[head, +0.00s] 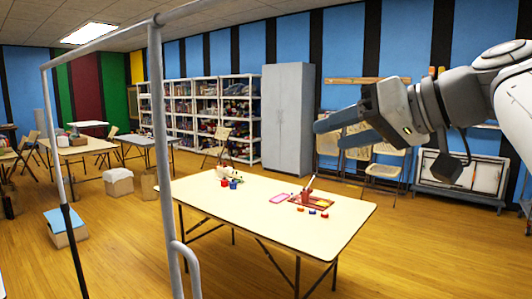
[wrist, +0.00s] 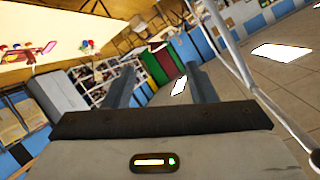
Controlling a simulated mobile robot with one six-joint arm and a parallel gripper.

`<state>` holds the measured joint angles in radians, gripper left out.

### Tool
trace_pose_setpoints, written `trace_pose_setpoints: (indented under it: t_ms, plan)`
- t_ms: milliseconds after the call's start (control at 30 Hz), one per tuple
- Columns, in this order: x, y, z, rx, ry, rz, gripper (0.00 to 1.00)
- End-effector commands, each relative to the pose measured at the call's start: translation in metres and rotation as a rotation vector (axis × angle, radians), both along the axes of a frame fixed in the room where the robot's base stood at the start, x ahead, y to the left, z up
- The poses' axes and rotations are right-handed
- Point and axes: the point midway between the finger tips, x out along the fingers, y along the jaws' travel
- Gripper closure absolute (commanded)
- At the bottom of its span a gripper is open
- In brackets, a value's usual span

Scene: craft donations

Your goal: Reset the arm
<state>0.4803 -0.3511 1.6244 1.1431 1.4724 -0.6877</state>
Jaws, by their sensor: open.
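My gripper (head: 328,132) is raised in the air at the upper right of the head view, above and behind the right part of the table as seen in the picture. Its fingers point left. In the wrist view my gripper (wrist: 160,82) shows two grey fingers spread apart with nothing between them. The wrist view is tilted steeply, with the room lying upside down in it. My arm comes in from the right edge of the head view.
A cream table (head: 250,215) stands in the middle with small cups (head: 233,184), a pink item (head: 280,198) and a red tray (head: 312,205). A grey metal frame (head: 160,120) rises in the left foreground. A grey cabinet (head: 288,105) and white shelves (head: 202,110) line the back.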

Motion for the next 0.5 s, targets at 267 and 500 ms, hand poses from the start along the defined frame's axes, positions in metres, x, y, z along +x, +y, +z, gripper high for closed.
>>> trace_pose_setpoints:
  t_ms: [267, 500]
  plan:
    - [-0.014, -0.003, -0.211, -0.245, 0.542, -0.241, 0.49]
    - [-0.072, -0.022, -0.34, -0.582, 0.712, -0.352, 0.49]
